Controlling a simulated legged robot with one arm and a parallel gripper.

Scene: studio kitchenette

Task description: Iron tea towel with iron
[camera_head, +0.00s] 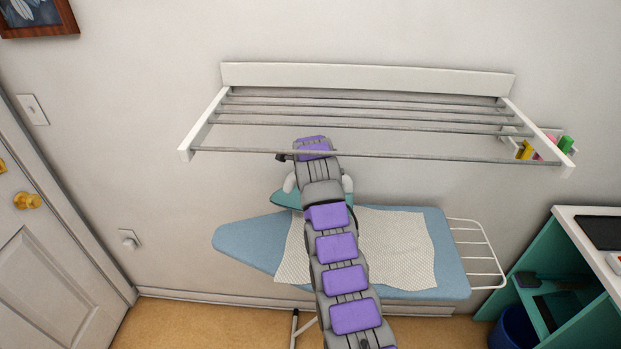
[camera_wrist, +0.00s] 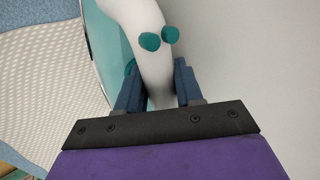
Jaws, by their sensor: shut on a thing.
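A pale patterned tea towel (camera_head: 395,245) lies spread over the blue ironing board (camera_head: 240,240); the towel also shows in the wrist view (camera_wrist: 45,70). The teal and white iron (camera_head: 287,197) is at the towel's back left part, mostly hidden behind my arm in the head view. In the wrist view the iron's white handle (camera_wrist: 150,50) with teal buttons sits between my gripper's fingers (camera_wrist: 158,85). My gripper is shut on the handle. I cannot tell whether the iron's sole touches the towel.
A wall-mounted drying rack (camera_head: 370,115) hangs above the board, with my arm close to its front bar. A teal shelf unit (camera_head: 560,250) and a dark blue bin (camera_head: 513,328) stand at the right. A white door (camera_head: 60,250) is at the left.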

